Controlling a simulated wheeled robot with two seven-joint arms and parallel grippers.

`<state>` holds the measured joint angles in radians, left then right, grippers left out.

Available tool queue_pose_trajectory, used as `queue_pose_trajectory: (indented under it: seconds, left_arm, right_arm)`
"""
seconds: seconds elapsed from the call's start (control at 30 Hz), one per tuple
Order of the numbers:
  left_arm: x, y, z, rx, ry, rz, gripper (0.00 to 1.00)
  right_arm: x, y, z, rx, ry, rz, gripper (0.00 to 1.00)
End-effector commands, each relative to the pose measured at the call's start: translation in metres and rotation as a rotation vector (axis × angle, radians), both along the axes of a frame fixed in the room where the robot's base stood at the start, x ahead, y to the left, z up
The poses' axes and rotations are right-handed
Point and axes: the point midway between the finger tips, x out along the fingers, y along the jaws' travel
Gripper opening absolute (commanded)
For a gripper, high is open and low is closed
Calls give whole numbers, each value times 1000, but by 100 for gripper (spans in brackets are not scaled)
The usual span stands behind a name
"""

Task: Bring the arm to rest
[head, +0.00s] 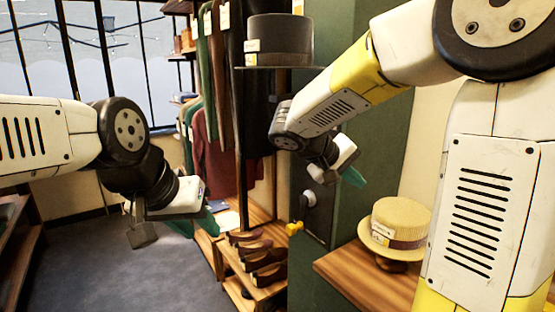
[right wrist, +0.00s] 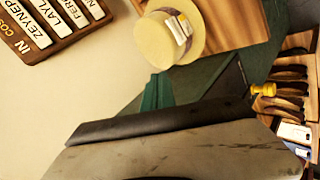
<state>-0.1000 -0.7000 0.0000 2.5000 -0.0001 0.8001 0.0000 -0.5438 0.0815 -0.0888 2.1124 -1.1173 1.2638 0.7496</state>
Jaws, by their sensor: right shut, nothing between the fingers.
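My right arm comes in from the right in the head view and reaches across in front of the green panel. My right gripper (head: 353,177) has teal fingertips and is empty in front of the panel. In the right wrist view its fingertips (right wrist: 158,92) are together and hold nothing. My left arm comes in from the left. My left gripper (head: 202,222) hangs above the floor, in front of the shoe rack, with teal fingertips partly seen. Its opening is too unclear to judge.
A straw hat (head: 397,224) with a tag sits over a wooden shelf (head: 362,276) at right. A dark hat (head: 280,42) is higher up. Clothes (head: 215,90) hang behind. Shoes (head: 262,262) fill a low rack. A yellow knob (head: 294,228) sticks out by the panel.

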Motion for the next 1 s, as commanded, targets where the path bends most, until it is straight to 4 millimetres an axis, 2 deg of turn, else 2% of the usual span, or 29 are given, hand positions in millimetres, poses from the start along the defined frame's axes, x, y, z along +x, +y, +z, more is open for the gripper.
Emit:
queue_pose_trajectory:
  seconds: [0.03, 0.17, 0.3, 0.4, 0.5, 0.63, 1.0]
  left_arm:
    - [0, 0, 0, 0, 0, 0, 36]
    - [0, 0, 0, 0, 0, 0, 36]
    - [0, 0, 0, 0, 0, 0, 36]
    - [0, 0, 0, 0, 0, 0, 36]
    - [0, 0, 0, 0, 0, 0, 36]
    - [0, 0, 0, 0, 0, 0, 36]
    - [0, 0, 0, 0, 0, 0, 36]
  right_arm:
    - [-26, -13, -6, 101, 39, -23, 0]
    - [-84, -16, -23, 362, 110, -29, 0]
    - [-133, 1, -29, 631, 95, 0, 0]
    - [-156, 18, -26, 791, 37, 35, 0]
    - [-170, 32, -20, 904, -33, 68, 0]
    - [-178, 44, -13, 985, -103, 96, 0]
    - [-180, 49, -10, 1015, -130, 110, 0]
